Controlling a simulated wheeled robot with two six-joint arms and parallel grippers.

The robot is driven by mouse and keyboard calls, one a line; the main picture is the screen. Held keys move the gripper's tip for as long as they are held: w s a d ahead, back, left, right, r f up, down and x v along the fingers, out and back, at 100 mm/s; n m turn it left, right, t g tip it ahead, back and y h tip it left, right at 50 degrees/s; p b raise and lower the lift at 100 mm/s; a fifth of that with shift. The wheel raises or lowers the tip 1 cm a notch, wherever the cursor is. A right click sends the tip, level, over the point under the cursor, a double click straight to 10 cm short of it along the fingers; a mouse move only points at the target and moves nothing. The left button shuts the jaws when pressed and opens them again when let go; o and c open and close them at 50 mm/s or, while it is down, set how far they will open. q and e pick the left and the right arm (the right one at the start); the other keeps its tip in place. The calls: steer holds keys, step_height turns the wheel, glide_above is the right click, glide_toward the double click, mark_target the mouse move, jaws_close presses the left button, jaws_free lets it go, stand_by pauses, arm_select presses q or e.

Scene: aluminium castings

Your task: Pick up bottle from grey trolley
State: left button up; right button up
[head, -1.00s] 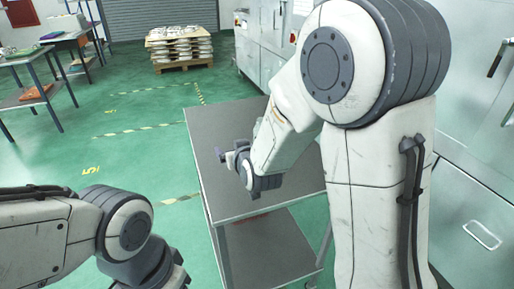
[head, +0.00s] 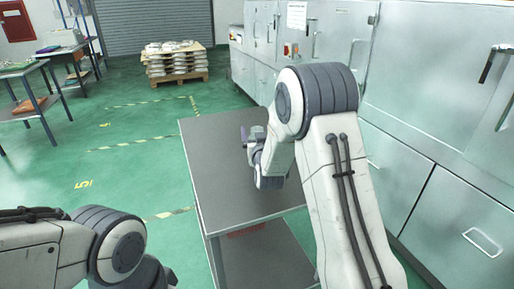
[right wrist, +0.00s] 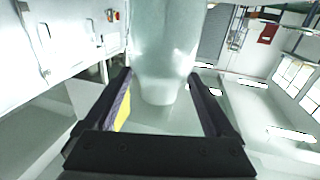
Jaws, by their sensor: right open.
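The grey trolley (head: 215,180) stands in the middle of the head view. My right gripper (head: 247,137) is low over its top, toward the far end, with its fingers open. A pale, translucent bottle (right wrist: 165,50) fills the upper middle of the right wrist view. Its narrower end lies between the two spread fingers of my right gripper (right wrist: 160,84), with gaps visible on both sides. In the head view only a small pale-grey part of the bottle (head: 258,131) shows beside the gripper. My left gripper is out of view; only my left arm shows at lower left.
Grey metal cabinets (head: 420,120) line the right side, close to the trolley. A red item (head: 247,231) lies on the trolley's lower shelf. A pallet of castings (head: 175,62) stands at the back. Green floor is open to the left.

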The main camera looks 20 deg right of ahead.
steer(key=shift+w+d, duration=0.15)
steer(key=shift+w, duration=0.55)
steer(key=shift+w+d, duration=0.15)
steer(key=shift+w, duration=0.55)
jaws_close()
